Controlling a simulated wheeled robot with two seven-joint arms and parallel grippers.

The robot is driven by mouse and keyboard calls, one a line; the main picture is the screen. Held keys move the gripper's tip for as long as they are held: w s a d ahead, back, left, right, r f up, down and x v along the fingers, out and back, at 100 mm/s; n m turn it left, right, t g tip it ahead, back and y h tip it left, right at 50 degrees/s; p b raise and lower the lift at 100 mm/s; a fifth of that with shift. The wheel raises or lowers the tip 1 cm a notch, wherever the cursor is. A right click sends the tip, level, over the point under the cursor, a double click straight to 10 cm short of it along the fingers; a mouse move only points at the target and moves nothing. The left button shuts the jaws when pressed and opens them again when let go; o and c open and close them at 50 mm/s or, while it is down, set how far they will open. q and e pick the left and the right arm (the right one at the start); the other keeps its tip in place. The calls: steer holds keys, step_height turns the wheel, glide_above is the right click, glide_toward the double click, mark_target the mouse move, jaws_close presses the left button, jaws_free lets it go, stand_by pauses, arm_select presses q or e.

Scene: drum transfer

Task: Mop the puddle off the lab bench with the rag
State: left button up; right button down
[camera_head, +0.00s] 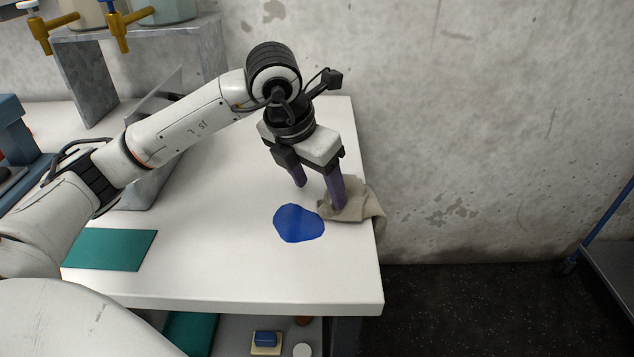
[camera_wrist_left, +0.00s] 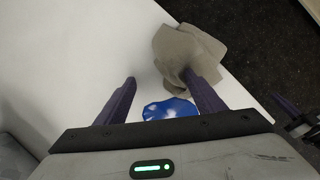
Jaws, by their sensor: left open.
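A blue puddle (camera_head: 299,223) lies on the white lab bench (camera_head: 220,262) near its right end. It also shows between the fingers in the left wrist view (camera_wrist_left: 168,109). A beige crumpled rag (camera_head: 363,206) lies at the bench's right edge, partly hanging over it, just right of the puddle; it also shows in the left wrist view (camera_wrist_left: 186,52). My left gripper (camera_head: 318,196) is open, with one finger at the rag and the other apart from it over the bench. That finger hides part of the rag.
A green mat (camera_head: 112,250) lies on the bench at the left. A grey stand (camera_head: 88,80) holds containers with yellow taps (camera_head: 118,30) at the back. Right of the bench is dark floor (camera_head: 470,310).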

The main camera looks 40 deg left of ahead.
arm_select(q)
steer(key=shift+f, duration=0.1)
steer(key=shift+c, duration=0.7)
steer(key=c, duration=0.6)
jaws_close()
